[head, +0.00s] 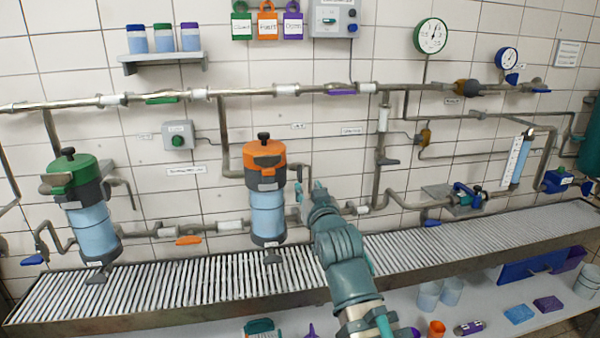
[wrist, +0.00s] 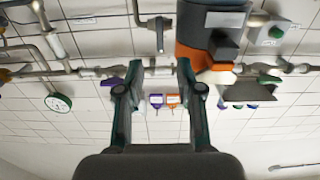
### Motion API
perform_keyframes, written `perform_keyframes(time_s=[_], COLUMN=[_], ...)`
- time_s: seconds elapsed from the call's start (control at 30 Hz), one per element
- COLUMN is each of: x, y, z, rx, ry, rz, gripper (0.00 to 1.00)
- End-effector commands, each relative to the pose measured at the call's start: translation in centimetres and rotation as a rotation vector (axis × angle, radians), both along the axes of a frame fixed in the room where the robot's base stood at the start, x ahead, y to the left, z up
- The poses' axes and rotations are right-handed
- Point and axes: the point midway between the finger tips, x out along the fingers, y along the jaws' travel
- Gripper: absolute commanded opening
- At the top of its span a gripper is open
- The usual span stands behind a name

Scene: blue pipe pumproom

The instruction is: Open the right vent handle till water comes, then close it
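The right filter housing (head: 267,210) has an orange cap, a dark top knob (head: 264,137) and a blue clear body. It also shows at the top right of the wrist view (wrist: 205,55). A small grey fitting with a dark lever (wrist: 158,24) shows beside it, ahead of the gap between my fingers; I cannot tell for sure whether it is the vent handle. My gripper (wrist: 160,78) is open and empty, its two fingers wide apart. In the head view my gripper (head: 316,188) is just right of the orange housing; my arm hides part of the pipework there.
A green-capped housing (head: 88,210) stands at the left. A slatted drain grate (head: 170,282) runs below the pipes. A main pipe (head: 240,93) crosses the wall above, with a white pressure gauge (head: 431,36) higher up. No water flow shows.

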Motion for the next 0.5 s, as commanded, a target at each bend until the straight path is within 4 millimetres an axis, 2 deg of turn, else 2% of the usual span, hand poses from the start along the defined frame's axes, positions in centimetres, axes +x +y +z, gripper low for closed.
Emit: perform_keyframes(time_s=[0.13, 0.5], x=[0.6, 2.1], y=[0.1, 0.6], z=[0.6, 0.6], rx=[-0.002, -0.003], ry=[0.002, 0.001], rz=[-0.001, -0.001], gripper=[0.36, 0.36])
